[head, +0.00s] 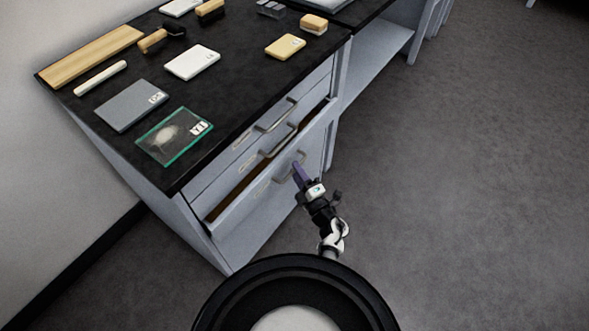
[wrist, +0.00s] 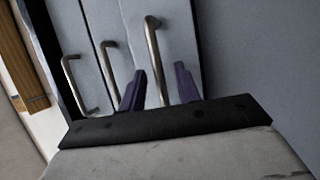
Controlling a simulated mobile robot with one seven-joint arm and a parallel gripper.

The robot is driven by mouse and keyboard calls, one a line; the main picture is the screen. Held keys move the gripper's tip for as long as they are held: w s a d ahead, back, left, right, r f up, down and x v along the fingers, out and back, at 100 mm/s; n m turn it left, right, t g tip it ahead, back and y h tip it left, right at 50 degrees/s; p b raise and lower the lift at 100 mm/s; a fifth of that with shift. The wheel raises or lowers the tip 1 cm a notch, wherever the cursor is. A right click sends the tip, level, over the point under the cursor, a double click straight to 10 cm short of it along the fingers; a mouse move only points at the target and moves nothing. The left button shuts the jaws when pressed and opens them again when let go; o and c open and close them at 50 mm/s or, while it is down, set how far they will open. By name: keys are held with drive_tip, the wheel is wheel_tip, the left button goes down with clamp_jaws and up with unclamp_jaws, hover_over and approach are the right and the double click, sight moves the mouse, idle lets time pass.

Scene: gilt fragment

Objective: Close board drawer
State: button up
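The cabinet (head: 205,218) has grey drawer fronts with metal bar handles. The lowest drawer (head: 268,200) stands partly out, and a brown interior shows in the gap above its front. The two drawers above it look shut. My gripper (head: 298,172) is in front of the lowest drawer, close to its handle. In the wrist view, my gripper's purple fingers (wrist: 160,88) are apart, with the lowest drawer's handle (wrist: 154,55) appearing between them. I cannot tell whether they touch it. No label naming the board drawer is legible.
The black countertop (head: 215,95) carries a grey board (head: 130,106), a glass plate (head: 174,136), a long wooden board (head: 92,57) and several small blocks and tools. A shelf unit (head: 375,60) adjoins on the right. The dark floor (head: 460,190) to the right is clear.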

sight(285, 165)
clamp_jaws()
drive_tip(key=shift+w+a, duration=0.1)
idle(0.3)
drive_tip(key=w+a, duration=0.1)
drive_tip(key=w+a+b, duration=0.1)
drive_tip(key=a, duration=0.1)
drive_tip(key=shift+w+a, duration=0.15)
drive_tip(key=shift+w, duration=0.05)
drive_tip(key=shift+r, duration=0.1)
unclamp_jaws()
drive_tip(key=shift+a, duration=0.1)
drive_tip(key=shift+s, duration=0.1)
